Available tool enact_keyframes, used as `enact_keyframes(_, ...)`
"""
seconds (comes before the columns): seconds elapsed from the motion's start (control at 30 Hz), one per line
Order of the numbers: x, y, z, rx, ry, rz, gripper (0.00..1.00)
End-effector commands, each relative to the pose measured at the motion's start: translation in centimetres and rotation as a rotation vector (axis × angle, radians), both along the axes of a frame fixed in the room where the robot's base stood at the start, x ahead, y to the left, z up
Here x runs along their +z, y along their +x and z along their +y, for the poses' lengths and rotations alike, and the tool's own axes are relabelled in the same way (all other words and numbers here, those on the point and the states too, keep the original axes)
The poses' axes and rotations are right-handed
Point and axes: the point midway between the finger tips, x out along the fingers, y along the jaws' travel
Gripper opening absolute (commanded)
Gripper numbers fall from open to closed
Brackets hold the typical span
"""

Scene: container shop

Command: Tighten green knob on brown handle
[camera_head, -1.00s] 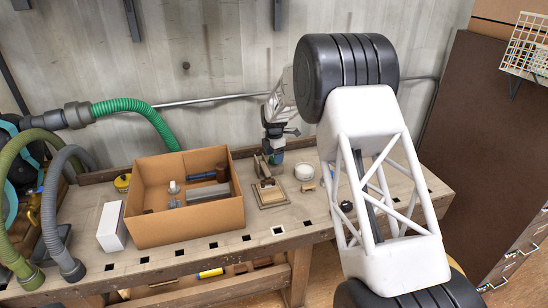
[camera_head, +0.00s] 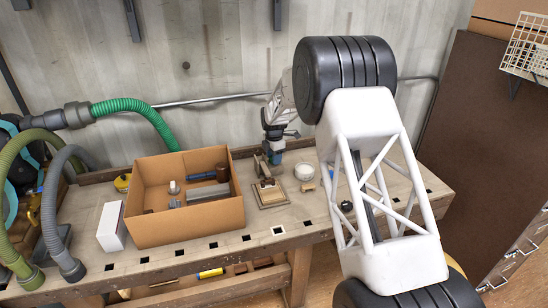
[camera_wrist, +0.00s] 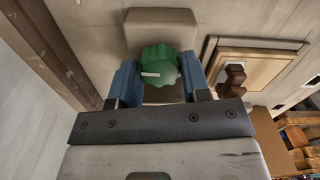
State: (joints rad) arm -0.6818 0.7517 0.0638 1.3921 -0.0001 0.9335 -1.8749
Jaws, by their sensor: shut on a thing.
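The green knob (camera_wrist: 160,65) is round and lobed, with a white mark pointing left in the wrist view. It sits against a greyish-brown block, which seems to be the handle (camera_wrist: 160,20). In the head view this handle (camera_head: 262,168) stands upright on the bench. My gripper (camera_wrist: 159,78) has its blue fingers on both sides of the knob and is shut on it. In the head view my gripper (camera_head: 273,153) points down beside the handle, and its fingers hide the knob.
A wooden plate with a small dark-brown part (camera_head: 268,193) lies just in front of the handle. A white round container (camera_head: 304,172) stands to the right. A cardboard box (camera_head: 190,222) with several parts stands to the left. The wall rises close behind the bench (camera_head: 240,241).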

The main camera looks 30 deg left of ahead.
Motion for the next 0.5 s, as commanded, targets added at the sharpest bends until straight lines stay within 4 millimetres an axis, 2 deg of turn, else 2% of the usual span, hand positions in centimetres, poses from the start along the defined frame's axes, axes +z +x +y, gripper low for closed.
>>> enact_keyframes(0.5, 0.04, 0.01, -0.04, -0.304, -0.001, 0.001, 0.19)
